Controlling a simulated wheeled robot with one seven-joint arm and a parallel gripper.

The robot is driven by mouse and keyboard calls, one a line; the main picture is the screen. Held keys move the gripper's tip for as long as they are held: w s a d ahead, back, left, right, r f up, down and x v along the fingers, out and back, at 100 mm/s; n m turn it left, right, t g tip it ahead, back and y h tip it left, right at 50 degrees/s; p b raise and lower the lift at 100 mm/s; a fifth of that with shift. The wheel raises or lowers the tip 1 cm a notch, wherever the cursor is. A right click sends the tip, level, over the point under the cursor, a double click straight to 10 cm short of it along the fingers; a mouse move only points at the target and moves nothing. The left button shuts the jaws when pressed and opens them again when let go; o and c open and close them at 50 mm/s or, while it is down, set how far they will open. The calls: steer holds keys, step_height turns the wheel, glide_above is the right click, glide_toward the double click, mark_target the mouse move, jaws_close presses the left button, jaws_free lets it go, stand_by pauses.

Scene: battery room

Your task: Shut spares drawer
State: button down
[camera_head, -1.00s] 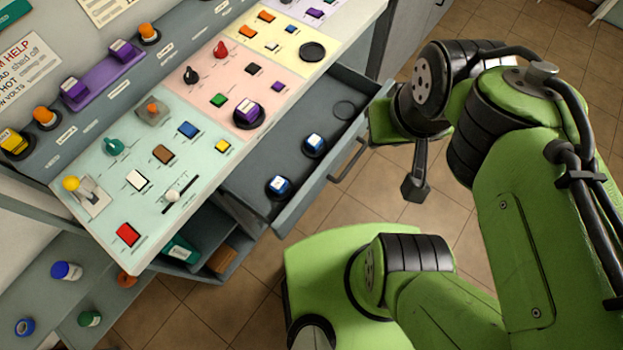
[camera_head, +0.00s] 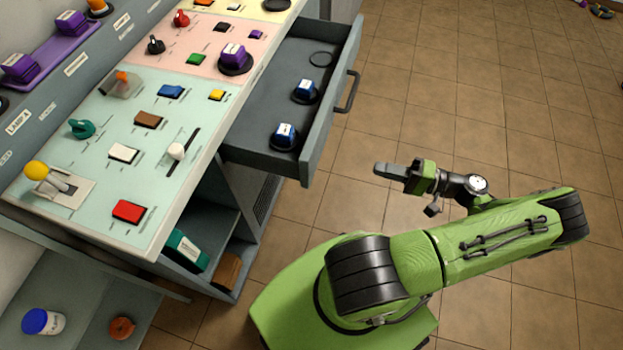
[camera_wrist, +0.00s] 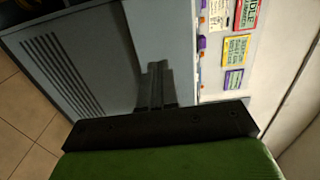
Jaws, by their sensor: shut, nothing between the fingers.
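The spares drawer is a grey drawer (camera_head: 333,110) that stands pulled out from the console's side. I cannot tell which part there is the drawer.
The console top (camera_head: 200,130) carries buttons, knobs and levers. Below it, an open shelf holds a green box (camera_head: 187,250) and a brown block (camera_head: 228,270). A blue-capped jar (camera_head: 42,321) stands lower left. The tiled floor (camera_head: 460,90) beyond the drawer is clear.

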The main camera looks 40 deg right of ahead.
mark_target(318, 152)
steer(key=b+x, duration=0.1)
steer(key=x, duration=1.2)
steer(key=shift+w+a+b, duration=0.1)
steer(key=shift+w+b, duration=0.25)
steer(key=shift+w, duration=0.1)
steer(key=shift+w, duration=0.1)
